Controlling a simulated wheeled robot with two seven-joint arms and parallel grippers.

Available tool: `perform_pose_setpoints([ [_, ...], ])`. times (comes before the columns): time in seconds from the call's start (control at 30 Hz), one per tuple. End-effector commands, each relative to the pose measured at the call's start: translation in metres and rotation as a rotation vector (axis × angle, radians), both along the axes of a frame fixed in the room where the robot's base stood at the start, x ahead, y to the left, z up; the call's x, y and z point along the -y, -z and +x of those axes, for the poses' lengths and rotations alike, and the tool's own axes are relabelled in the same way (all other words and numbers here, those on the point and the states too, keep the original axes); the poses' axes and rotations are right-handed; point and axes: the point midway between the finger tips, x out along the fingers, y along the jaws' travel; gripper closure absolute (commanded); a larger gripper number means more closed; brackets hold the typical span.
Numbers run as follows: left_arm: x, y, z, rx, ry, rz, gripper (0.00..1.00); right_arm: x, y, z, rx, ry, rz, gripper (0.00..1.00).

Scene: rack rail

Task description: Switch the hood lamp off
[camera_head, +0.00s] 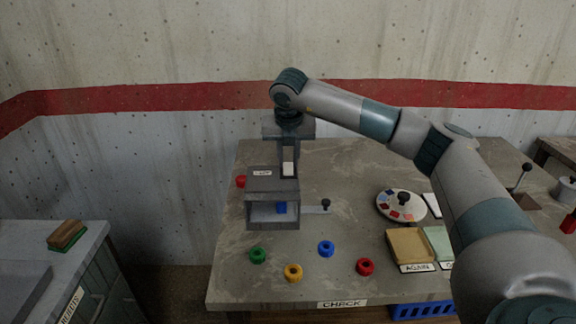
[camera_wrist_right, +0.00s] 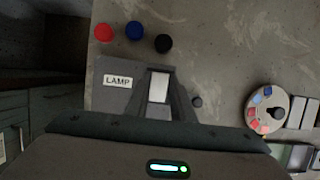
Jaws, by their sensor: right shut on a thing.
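The grey hood (camera_head: 259,185) stands on the table, an open-fronted box with a LAMP label (camera_head: 262,173) on its top. The label also shows in the wrist view (camera_wrist_right: 118,81). My right gripper (camera_head: 288,172) points down at the hood's top, just right of the label. It is shut on a white switch piece (camera_wrist_right: 159,88), which shows between the fingers in the wrist view. The fingers hide part of the switch, and I cannot tell its position. A blue piece (camera_head: 282,208) sits inside the hood. Whether the lamp is lit is unclear. My left gripper is not in view.
A dark-knobbed lever (camera_head: 326,205) sticks out right of the hood. A round colour dial (camera_head: 402,205) and a tan tray (camera_head: 409,246) are to the right.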

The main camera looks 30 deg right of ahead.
Motion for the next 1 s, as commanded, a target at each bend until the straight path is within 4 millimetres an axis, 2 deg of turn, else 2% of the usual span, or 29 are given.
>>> perform_pose_setpoints([
  [0.1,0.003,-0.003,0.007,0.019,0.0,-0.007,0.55,0.0,0.0,-0.001,0.013,0.001,-0.007,1.0],
  [0.37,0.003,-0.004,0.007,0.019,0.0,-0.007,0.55,0.0,-0.001,0.0,0.013,0.001,-0.008,1.0],
  [0.4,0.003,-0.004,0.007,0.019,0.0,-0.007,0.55,0.0,-0.001,0.0,0.013,0.001,-0.008,0.71],
  [0.47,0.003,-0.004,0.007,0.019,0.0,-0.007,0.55,0.0,-0.001,0.0,0.013,0.001,-0.008,0.59],
  [0.8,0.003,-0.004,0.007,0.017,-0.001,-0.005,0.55,-0.001,-0.001,-0.001,0.013,0.001,-0.006,0.59],
  [1.0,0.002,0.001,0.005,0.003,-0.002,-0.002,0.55,-0.003,-0.011,-0.003,0.014,0.0,-0.006,0.59],
])
